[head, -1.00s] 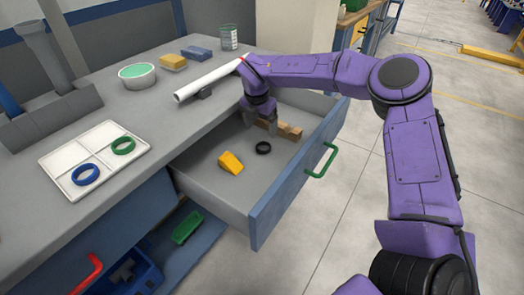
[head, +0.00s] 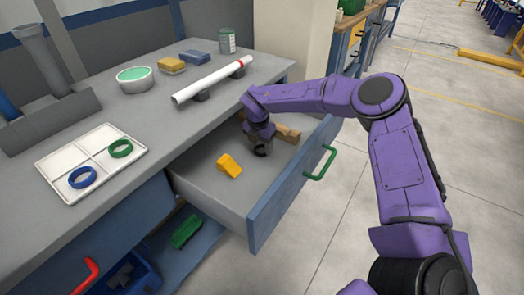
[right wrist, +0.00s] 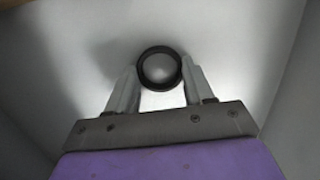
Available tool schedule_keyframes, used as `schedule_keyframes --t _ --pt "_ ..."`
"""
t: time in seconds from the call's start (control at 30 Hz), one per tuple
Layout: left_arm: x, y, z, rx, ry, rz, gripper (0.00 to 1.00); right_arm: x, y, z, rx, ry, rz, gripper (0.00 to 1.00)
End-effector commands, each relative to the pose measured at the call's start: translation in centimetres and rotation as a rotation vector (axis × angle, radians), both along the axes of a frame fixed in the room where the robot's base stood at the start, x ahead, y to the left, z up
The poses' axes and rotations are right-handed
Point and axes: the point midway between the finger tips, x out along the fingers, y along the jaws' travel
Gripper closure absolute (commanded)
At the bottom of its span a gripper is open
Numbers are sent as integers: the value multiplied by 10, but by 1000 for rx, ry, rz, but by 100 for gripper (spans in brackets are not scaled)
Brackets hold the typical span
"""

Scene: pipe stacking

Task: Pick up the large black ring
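The large black ring (head: 261,151) lies in the open drawer (head: 215,198), partly hidden by my right gripper in the head view. In the right wrist view the black ring (right wrist: 160,68) lies flat just beyond and between the fingertips. My right gripper (head: 258,143) reaches down into the drawer. In the right wrist view the right gripper (right wrist: 164,74) is open, with one finger on each side of the ring's near part. I cannot tell whether the fingers touch it. My left gripper is not in view.
A yellow wedge (head: 229,166) and a wooden block (head: 288,134) lie in the drawer. On the bench, a white tray (head: 92,160) holds a blue ring (head: 83,177) and a green ring (head: 120,148). A white pipe (head: 210,82) rests on supports near the drawer.

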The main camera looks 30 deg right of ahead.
Motion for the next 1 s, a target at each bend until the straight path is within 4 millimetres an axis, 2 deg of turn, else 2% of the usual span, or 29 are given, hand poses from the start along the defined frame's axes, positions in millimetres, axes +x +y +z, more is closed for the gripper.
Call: schedule_keyframes --t 0.27,0.37,0.5,0.57,0.73,0.9,1.0 --pt "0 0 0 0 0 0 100 0 0 2 0 -1 0 76" --pt "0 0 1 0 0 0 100 0 0 9 1 -2 -1 76" --pt "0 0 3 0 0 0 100 1 0 33 2 -4 0 76" --pt "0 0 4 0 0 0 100 -8 7 47 1 -3 4 76" --pt "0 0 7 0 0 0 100 -39 32 95 2 -5 4 76" --pt "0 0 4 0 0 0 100 -79 63 113 0 -3 4 76" --pt "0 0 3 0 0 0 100 -94 75 122 -1 -1 3 76"
